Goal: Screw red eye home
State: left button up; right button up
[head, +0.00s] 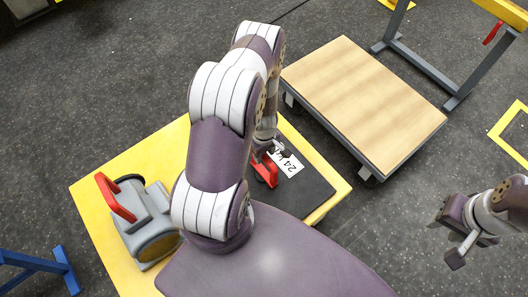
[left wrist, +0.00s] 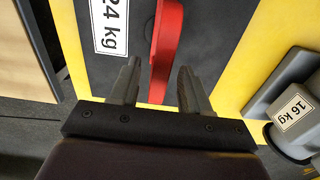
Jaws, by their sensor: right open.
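A red part (head: 266,172), which may be the red eye, stands at a dark block (head: 310,203) labelled 24 kg. In the left wrist view the red part (left wrist: 167,45) runs as a bar down between my left gripper's fingers (left wrist: 159,68). A gap shows on its left side; contact on the right side is unclear. In the head view my left gripper (head: 271,152) is at the red part, partly hidden by my arm. Its thread and seat are hidden. My right gripper (head: 451,238) is open and empty at the far right, away from the blocks.
The block stands on a yellow platform (head: 95,190). A grey block (head: 150,205) with a red handle (head: 114,198) is at its left; a grey block labelled 16 kg (left wrist: 300,95) shows in the wrist view. A wooden-topped cart (head: 365,100) stands behind. Floor is free at right.

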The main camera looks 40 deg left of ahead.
pick_arm(q)
notch_tip(320, 180, up, 13)
jog(key=p, duration=0.5)
jog(key=shift+f, duration=0.15)
